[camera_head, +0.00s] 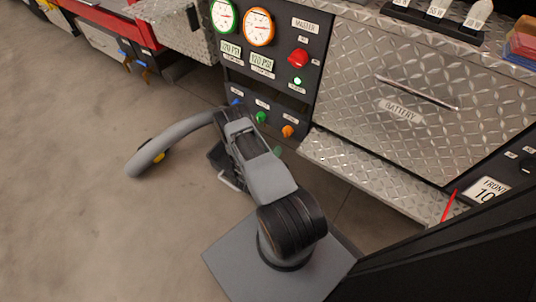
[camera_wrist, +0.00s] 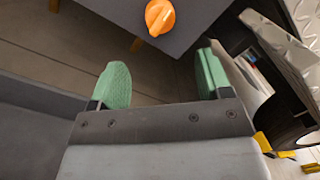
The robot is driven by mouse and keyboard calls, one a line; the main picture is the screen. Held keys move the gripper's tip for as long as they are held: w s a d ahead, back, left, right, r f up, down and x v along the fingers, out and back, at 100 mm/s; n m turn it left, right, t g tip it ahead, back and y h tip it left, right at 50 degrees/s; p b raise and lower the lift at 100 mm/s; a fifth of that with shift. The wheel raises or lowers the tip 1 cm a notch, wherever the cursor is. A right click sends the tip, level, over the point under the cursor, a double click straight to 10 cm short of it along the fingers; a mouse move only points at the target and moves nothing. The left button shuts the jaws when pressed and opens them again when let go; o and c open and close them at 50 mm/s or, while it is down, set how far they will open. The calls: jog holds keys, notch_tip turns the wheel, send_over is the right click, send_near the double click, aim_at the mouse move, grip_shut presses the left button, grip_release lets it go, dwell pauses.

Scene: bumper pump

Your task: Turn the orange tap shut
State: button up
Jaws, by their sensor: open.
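The orange tap (camera_head: 288,131) sits low on the dark panel, to the right of a green tap (camera_head: 261,116) and a blue tap (camera_head: 236,102). The orange tap (camera_wrist: 160,17) also shows at the top of the wrist view, on the dark panel face. My gripper (camera_wrist: 157,80) has two green fingers spread wide apart with nothing between them. The orange tap lies beyond the fingertips, apart from them. In the head view my gripper is mostly hidden behind my arm; a bit of green finger (camera_head: 277,151) shows below the orange tap.
A diamond-plate step (camera_head: 385,177) juts out right of the taps, below the BATTERY drawer (camera_head: 410,95). Gauges (camera_head: 257,27) and a red knob (camera_head: 298,58) are above on the panel. A red stick (camera_head: 449,205) stands at right. The floor at left is open.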

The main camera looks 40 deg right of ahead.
jog(key=shift+v, duration=1.35)
notch_tip(320, 180, up, 37)
jog(key=a+m+g+y+p, duration=0.3)
jog(key=m+g+y+p, duration=0.2)
jog(key=m+g+p, duration=0.85)
jog(key=s+a+r+m+t+y+p, duration=0.2)
jog(key=a+r+m+t+y+p, duration=0.2)
jog(key=r, duration=0.7)
jog(key=s+a+r+m+t+y+p, duration=0.3)
jog(key=a+r+m+p, duration=0.4)
jog(key=r, duration=0.4)
jog(key=s+a+r+m+t+y+p, duration=0.2)
jog(key=a+r+m+t+y+p, duration=0.3)
jog(key=r+p, duration=0.4)
notch_tip(320, 180, up, 3)
jog(key=a+y, duration=0.1)
jog(key=a, duration=0.1)
jog(key=shift+s+a+y, duration=0.2)
jog(key=shift+a+y, duration=0.1)
jog(key=shift+a, duration=0.1)
